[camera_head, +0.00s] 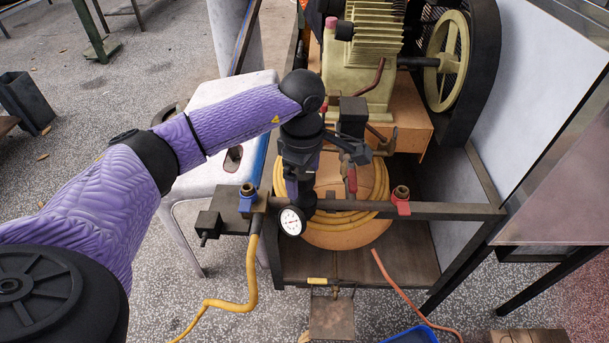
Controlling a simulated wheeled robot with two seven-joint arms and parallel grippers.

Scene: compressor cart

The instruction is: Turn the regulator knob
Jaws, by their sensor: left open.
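My left arm comes in from the left, and its wrist hangs over the middle of the cart. My left gripper (361,150) is open, with its dark fingers pointing right, just below a black box on the compressor. A round white-faced gauge (292,221) sits on the front pipework, below and left of the gripper. The regulator knob cannot be made out clearly; my dark wrist covers much of the area above the gauge. I cannot tell whether the fingers touch anything. My right gripper is not in view.
A valve with a blue lever (247,199) is left of the gauge, and one with a red lever (402,205) is right. A coiled yellow hose (340,218) lies behind the front bar (450,211). The compressor (365,60) and flywheel (447,60) stand behind. A white stool (205,175) is left.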

